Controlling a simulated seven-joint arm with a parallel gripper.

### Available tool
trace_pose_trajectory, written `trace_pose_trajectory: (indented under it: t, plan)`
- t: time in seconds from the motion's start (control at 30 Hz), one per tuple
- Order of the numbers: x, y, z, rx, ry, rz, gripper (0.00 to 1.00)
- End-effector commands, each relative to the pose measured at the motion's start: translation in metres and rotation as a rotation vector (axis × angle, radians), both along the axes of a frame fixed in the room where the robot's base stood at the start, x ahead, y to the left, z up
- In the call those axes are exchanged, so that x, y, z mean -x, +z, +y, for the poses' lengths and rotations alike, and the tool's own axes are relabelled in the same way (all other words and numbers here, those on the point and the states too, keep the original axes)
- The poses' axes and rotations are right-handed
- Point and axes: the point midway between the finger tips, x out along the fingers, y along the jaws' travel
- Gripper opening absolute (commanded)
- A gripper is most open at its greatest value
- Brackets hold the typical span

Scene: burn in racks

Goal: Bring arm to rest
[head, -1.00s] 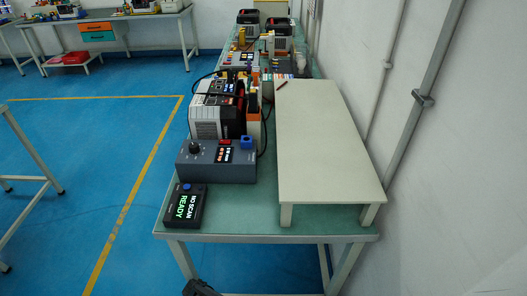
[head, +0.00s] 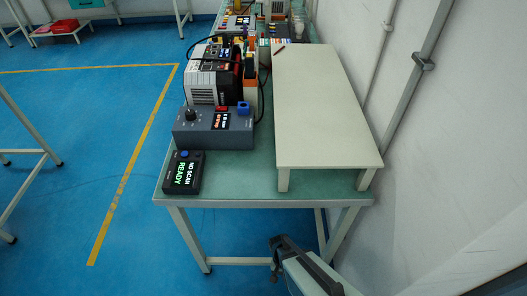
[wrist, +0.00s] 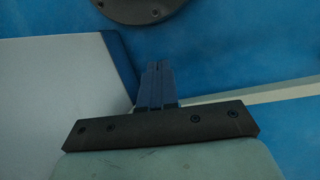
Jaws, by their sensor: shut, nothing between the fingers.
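My gripper (wrist: 157,85) shows in the wrist view with its two dark fingers together and nothing between them. Blue floor lies behind the fingers. In the head view, part of my arm shows at the bottom, in front of the bench (head: 230,200) and below its top. The fingertips cannot be made out clearly there. My gripper is apart from the bench and from everything on it.
On the bench stand a black scanner reading "NO SCAN READY" (head: 184,173), a grey control box (head: 212,130), a rack-like device (head: 207,84) with cables, and a long pale raised shelf (head: 325,110). A wall (head: 450,170) bounds the right. Blue floor (head: 75,220) is open at left.

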Motion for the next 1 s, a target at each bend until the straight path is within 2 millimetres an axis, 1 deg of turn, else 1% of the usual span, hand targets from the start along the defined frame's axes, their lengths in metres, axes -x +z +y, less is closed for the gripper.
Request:
trace_pose_trajectory:
  t: [0.03, 0.2, 0.4, 0.5, 0.7, 1.0]
  plan:
    - [0.013, 0.008, -0.013, -0.018, 0.005, 0.030, 0.00]
    - [0.046, 0.027, -0.043, -0.098, 0.049, 0.127, 0.00]
    - [0.081, 0.046, -0.066, -0.203, 0.093, 0.211, 0.00]
    - [0.093, 0.052, -0.072, -0.244, 0.110, 0.237, 0.00]
    - [0.102, 0.058, -0.076, -0.284, 0.126, 0.258, 0.00]
    - [0.103, 0.058, -0.076, -0.287, 0.128, 0.259, 0.00]
